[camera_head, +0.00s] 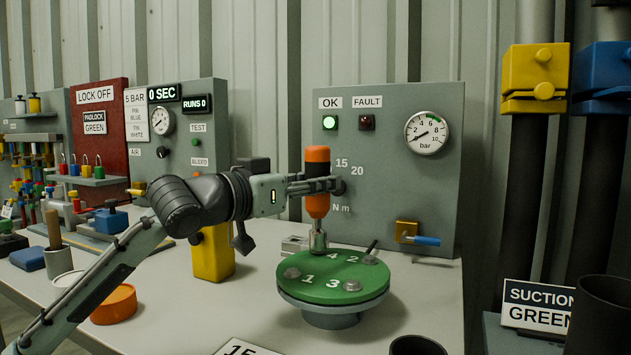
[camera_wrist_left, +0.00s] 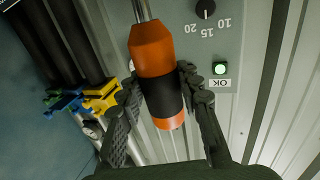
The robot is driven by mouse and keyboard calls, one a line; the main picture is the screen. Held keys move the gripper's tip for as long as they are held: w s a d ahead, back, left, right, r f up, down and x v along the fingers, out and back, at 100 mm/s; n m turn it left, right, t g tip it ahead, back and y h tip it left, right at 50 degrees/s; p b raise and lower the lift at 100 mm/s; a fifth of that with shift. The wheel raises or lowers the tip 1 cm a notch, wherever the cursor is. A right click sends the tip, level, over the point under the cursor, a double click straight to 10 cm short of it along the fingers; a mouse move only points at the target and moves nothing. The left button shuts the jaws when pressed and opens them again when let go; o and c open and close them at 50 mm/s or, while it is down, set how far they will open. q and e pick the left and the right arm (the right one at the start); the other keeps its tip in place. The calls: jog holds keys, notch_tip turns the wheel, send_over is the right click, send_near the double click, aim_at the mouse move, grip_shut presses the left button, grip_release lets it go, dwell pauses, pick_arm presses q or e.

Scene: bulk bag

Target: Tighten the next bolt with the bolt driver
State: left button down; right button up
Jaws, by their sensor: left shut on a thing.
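My left gripper (camera_head: 333,186) is shut on the bolt driver (camera_head: 317,206), which has an orange and black body and a metal socket pointing down. The driver stands upright over the far-left part of the green round plate (camera_head: 318,293), near the number 4. Its socket end hides what is under it; I cannot tell whether it sits on a bolt. Grey bolts show near 1 (camera_head: 292,273), near 3 (camera_head: 351,286) and near 2 (camera_head: 370,259). The wrist view shows the driver (camera_wrist_left: 152,50) between both fingers (camera_wrist_left: 160,92). My right gripper is out of view.
Behind stands a grey panel (camera_head: 390,160) with a lit green OK lamp (camera_head: 330,123), a dark FAULT lamp (camera_head: 367,123), a gauge (camera_head: 427,132) and a blue-handled valve (camera_head: 422,240). A yellow block (camera_head: 213,255) and an orange dish (camera_head: 115,304) are left of the plate.

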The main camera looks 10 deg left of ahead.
aim_at(310, 149)
pick_arm(q)
jog(key=shift+f+b, duration=0.3)
jog(key=shift+f, duration=0.25)
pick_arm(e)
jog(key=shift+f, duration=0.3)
pick_arm(q)
jog(key=shift+d+f+p, duration=0.1)
jog(key=shift+f+p, duration=0.2)
jog(key=shift+f, duration=0.1)
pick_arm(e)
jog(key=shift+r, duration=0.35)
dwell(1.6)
pick_arm(q)
jog(key=shift+r, duration=0.2)
jog(key=shift+r+p, duration=0.4)
jog(key=shift+p, duration=0.25)
jog(key=shift+r+p, duration=0.65)
jog(key=shift+r, duration=0.2)
jog(key=shift+r+p, duration=1.1)
jog(key=shift+p, duration=0.05)
jog(key=shift+r+p, duration=0.7)
jog(key=shift+p, duration=0.1)
jog(key=shift+r+p, duration=0.4)
jog(key=shift+p, duration=0.05)
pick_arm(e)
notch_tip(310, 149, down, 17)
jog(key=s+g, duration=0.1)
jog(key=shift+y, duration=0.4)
